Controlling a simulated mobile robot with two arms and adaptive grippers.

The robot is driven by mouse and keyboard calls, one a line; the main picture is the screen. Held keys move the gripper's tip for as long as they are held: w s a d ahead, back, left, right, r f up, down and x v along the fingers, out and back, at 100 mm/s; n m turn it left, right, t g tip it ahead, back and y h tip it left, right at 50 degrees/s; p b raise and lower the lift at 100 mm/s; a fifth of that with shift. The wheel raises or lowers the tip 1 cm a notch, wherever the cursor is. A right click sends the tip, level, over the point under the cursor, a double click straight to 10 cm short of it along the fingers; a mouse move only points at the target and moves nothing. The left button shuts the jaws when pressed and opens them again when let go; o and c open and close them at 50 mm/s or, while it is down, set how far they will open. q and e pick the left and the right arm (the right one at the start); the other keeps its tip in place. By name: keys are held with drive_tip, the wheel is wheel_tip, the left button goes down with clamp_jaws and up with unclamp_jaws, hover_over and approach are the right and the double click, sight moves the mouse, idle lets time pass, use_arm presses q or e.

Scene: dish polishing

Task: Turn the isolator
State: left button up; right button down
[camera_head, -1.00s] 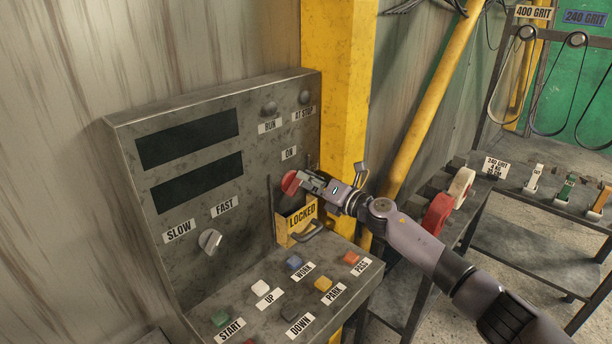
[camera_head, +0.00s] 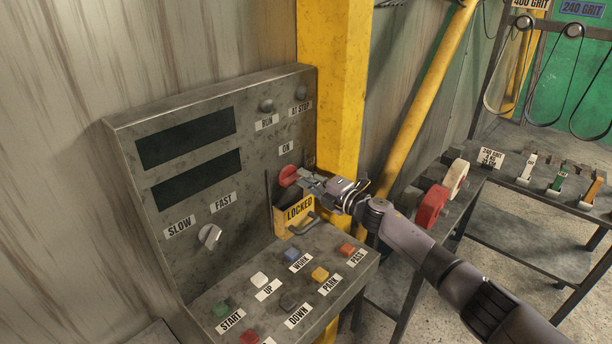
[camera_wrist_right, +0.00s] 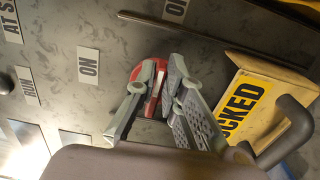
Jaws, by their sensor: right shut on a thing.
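The red isolator knob (camera_head: 288,176) is on the grey control panel, below the ON label (camera_head: 286,147) and above the yellow LOCKED box (camera_head: 298,212). My right gripper (camera_head: 301,179) reaches in from the right and is shut on the knob. In the right wrist view, the two fingers (camera_wrist_right: 158,92) close around the red knob (camera_wrist_right: 139,71), hiding part of it. The ON label (camera_wrist_right: 88,66) is left of the fingers there. Another label (camera_wrist_right: 175,9), cut off by the top edge, starts with O. My left gripper is not in view.
The panel's sloped desk (camera_head: 340,290) carries several coloured buttons below the gripper. A handle (camera_wrist_right: 285,130) on the LOCKED box is close to the right finger. A yellow post (camera_head: 335,90) is behind the panel. A rack with red and white wheels (camera_head: 432,205) stands right.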

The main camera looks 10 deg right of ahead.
drive_tip(key=shift+m, duration=0.3)
drive_tip(key=c, duration=1.7)
unclamp_jaws()
drive_tip(key=v, duration=1.2)
drive_tip(key=shift+f, duration=0.1)
